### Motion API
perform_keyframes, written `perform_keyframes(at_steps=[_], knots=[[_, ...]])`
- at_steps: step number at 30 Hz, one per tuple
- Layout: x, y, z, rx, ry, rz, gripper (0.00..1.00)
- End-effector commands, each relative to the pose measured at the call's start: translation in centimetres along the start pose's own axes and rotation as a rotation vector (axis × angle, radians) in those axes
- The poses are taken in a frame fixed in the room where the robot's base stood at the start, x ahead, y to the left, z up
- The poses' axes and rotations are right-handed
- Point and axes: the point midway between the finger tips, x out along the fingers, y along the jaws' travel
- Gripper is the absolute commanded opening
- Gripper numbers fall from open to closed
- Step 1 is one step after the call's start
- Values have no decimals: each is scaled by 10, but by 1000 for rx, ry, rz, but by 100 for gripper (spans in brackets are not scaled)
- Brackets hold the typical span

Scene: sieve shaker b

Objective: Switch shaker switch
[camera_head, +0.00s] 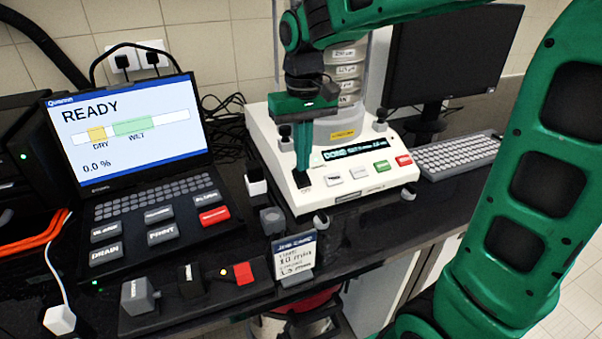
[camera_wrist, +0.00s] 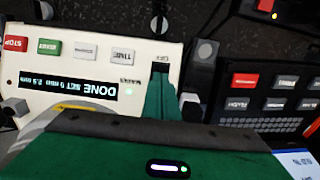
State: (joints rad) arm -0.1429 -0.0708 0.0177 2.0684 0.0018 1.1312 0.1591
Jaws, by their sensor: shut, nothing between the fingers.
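The sieve shaker (camera_head: 292,143) is a white box on the dark bench. Its display (camera_head: 353,152) is lit and reads DONE. A small black switch (camera_head: 303,180) sits at the left end of its front panel, and it also shows in the wrist view (camera_wrist: 160,69) beside a small label that seems to read OFF. My gripper (camera_head: 303,168) is green, points down and is shut and empty. Its fingertips (camera_wrist: 161,82) are right at the switch and partly cover it. I cannot tell whether they touch it.
Grey, green (camera_head: 381,167) and red buttons line the panel right of the switch. A laptop (camera_head: 140,150) reading READY stands left. A monitor (camera_head: 450,55) and keyboard (camera_head: 455,153) stand right. A small card (camera_head: 295,257) stands in front near the bench edge.

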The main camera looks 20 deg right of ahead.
Motion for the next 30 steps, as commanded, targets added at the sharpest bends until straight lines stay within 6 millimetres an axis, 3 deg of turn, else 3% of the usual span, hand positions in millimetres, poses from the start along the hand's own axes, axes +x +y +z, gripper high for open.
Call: perform_keyframes(at_steps=[30], knots=[[13,0,0,0,-1,0,0]])
